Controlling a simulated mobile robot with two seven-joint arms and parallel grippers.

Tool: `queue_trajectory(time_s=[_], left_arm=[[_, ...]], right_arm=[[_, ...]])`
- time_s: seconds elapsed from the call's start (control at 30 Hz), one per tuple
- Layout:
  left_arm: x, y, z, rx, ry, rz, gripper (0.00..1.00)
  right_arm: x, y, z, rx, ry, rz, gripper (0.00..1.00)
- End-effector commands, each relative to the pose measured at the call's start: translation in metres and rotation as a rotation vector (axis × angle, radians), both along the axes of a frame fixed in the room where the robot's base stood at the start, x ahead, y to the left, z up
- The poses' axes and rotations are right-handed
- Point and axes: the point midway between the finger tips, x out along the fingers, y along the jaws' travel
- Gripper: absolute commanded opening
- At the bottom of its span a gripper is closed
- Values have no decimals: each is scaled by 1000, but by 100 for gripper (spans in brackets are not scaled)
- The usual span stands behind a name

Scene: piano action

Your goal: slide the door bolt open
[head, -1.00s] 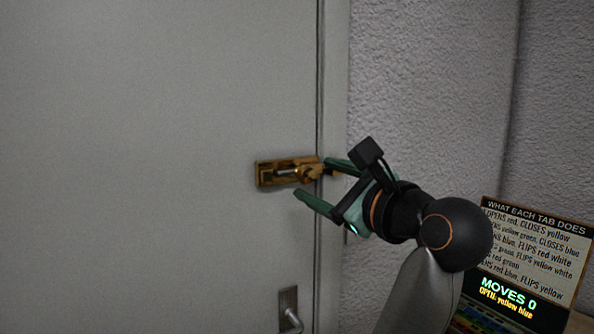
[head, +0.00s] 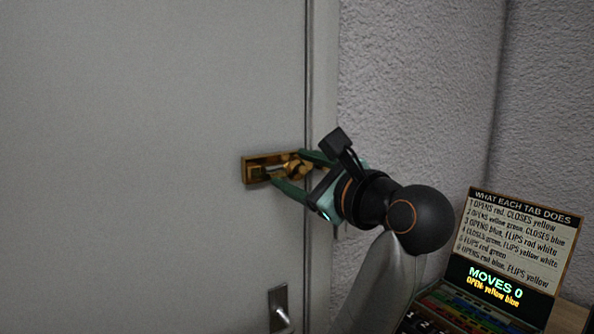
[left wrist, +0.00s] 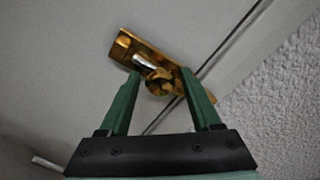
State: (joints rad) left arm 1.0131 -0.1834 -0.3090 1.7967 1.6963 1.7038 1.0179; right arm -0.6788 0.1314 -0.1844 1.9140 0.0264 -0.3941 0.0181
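The brass door bolt (head: 251,172) is mounted near the right edge of the grey door (head: 130,120), across the gap to the frame. Its round knob (head: 296,168) sits toward the right part of the bolt. In the left wrist view the knob (left wrist: 159,82) shows between the two green fingers, with a silvery rod beside it on the brass body (left wrist: 124,47). My left gripper (head: 288,168) is open, its fingers above and below the knob; the left wrist view shows the same gripper (left wrist: 160,80). Whether a finger touches the knob I cannot tell. My right gripper is not in view.
A metal door handle (head: 278,308) is below the bolt. A sign board (head: 515,235) with tab rules and a "MOVES 0" display stands at the lower right, above a panel with coloured strips (head: 440,312). A rough grey wall (head: 415,90) lies right of the door frame.

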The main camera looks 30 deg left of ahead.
Motion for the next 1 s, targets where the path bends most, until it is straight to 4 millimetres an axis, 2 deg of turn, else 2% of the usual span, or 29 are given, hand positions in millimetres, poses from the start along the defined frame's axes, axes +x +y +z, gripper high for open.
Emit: queue_trajectory(time_s=[0.07,0.53,1.0], left_arm=[[0,0,0,0,0,0,54],[0,0,0,1,1,-1,1],[0,0,0,3,4,0,0]], right_arm=[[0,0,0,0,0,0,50],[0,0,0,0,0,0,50],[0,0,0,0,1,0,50]])
